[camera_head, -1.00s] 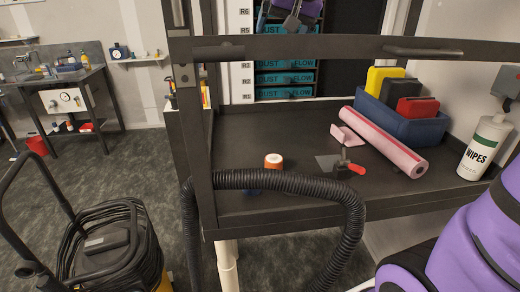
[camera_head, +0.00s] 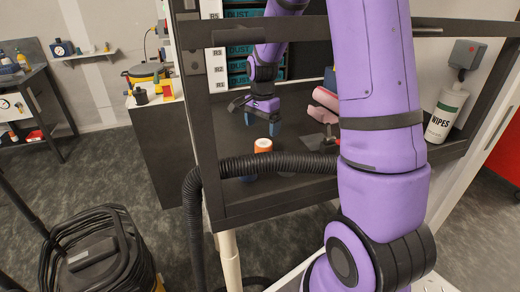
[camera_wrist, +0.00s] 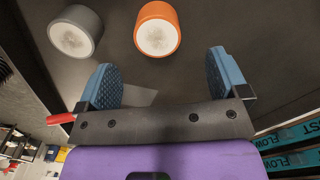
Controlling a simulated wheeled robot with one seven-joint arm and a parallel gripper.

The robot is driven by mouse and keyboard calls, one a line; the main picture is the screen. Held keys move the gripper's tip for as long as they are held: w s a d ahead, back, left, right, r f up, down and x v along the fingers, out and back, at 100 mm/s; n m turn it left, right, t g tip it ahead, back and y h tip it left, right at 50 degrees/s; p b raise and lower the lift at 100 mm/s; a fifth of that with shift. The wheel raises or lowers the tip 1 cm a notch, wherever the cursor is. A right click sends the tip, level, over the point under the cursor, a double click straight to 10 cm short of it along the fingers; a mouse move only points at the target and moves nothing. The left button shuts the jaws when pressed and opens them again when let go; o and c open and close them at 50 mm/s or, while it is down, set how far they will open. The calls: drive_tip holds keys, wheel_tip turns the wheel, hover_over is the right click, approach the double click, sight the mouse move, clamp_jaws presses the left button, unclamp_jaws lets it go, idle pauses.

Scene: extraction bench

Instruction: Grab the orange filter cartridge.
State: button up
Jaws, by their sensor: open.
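The orange filter cartridge (camera_head: 263,146) stands on the dark bench, just behind the black hose, which partly hides its lower part in the head view. It has a pale round end and shows at the top middle of the wrist view (camera_wrist: 157,30). My gripper (camera_head: 262,119) is just behind and above it in the head view. In the wrist view my gripper (camera_wrist: 165,78) is open, its blue pads apart and nothing between them. The cartridge lies beyond the fingertips, roughly in line with the gap and not touched.
A grey cartridge (camera_wrist: 75,32) lies left of the orange one in the wrist view. A thick black hose (camera_head: 275,163) runs along the bench's front edge. A pink roll (camera_head: 325,101) and a wipes bottle (camera_head: 444,113) are to the right. A frame bar (camera_head: 300,29) crosses above.

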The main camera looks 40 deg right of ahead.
sight(263, 143)
drive_tip(key=f, duration=0.8)
drive_tip(key=shift+s, duration=0.2)
drive_tip(key=c, duration=1)
